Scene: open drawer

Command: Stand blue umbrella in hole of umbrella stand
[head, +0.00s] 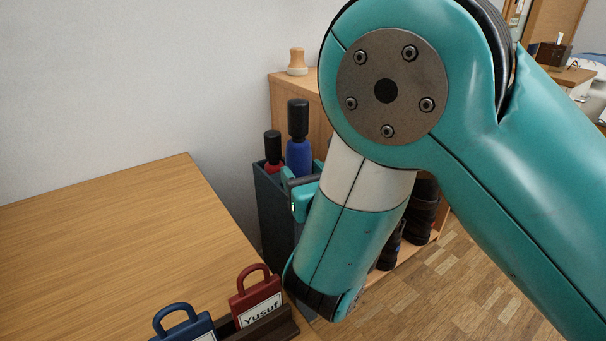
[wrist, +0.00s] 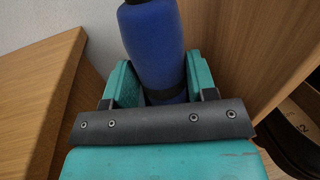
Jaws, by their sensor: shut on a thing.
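The blue umbrella (head: 299,158) is upright with its black handle up, at the umbrella stand in the head view. My gripper (head: 300,188) is shut on it, and in the wrist view the two teal fingers (wrist: 162,82) press on both sides of its rolled blue cloth (wrist: 155,45). The dark grey umbrella stand (head: 275,213) is a tall box beyond the table's right edge. A red umbrella (head: 273,150) with a black handle stands in it, left of the blue one. The blue umbrella's lower end is hidden, so I cannot tell how deep it sits.
A wooden table (head: 120,235) fills the left, with a blue tag (head: 180,325) and a red tag (head: 256,296) in a dark holder near its edge. A wooden shelf (head: 285,92) with a peg-like figure (head: 297,62) stands behind the stand. Dark boots (head: 422,210) are at the right.

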